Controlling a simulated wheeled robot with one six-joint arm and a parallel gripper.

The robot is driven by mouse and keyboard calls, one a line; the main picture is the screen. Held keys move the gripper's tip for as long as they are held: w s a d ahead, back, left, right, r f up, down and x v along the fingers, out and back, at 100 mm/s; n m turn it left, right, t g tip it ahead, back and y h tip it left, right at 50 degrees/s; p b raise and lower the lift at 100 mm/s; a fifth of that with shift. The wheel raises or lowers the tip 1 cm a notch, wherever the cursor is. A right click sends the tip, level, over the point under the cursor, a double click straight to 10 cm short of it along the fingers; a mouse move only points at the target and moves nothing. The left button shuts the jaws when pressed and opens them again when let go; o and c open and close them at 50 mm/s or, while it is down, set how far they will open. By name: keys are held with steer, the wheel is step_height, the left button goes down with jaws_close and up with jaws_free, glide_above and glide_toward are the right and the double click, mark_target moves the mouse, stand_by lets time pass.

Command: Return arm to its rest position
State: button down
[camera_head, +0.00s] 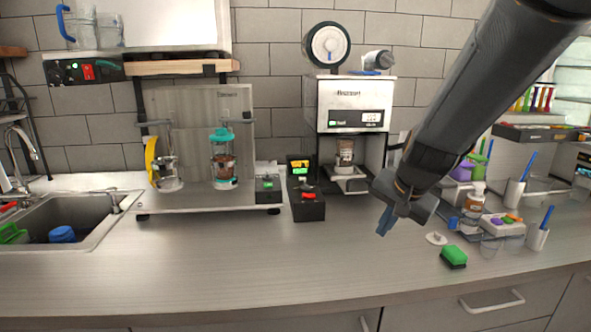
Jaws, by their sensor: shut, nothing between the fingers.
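My gripper (384,222) hangs at the end of my dark arm, which reaches in from the upper right. A cup (345,151) with brown contents sits in the sealer's holder, apart from my gripper. My arm hides part of the counter and wall behind it.
A green sponge (453,255) and a small white disc (436,239) lie right of my gripper, near cups and bottles. A black box with a red button (308,200) and a dispenser stand (205,205) are left. A sink (75,220) is far left. The front counter is clear.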

steer(key=s+a+f+n+g, duration=0.15)
steer(key=s+f+n, duration=0.25)
steer(key=s, duration=0.5)
steer(key=s+f+n+g, duration=0.2)
steer(key=s+f+n, duration=0.2)
steer(key=s, duration=0.4)
step_height(320, 180, down, 11)
steer(key=s+g+b, duration=0.1)
steer(key=g+b, duration=0.1)
steer(key=b, duration=0.8)
steer(key=shift+s+a+r+h, duration=0.2)
steer(key=shift+s+h, duration=0.1)
steer(key=shift+h, duration=0.1)
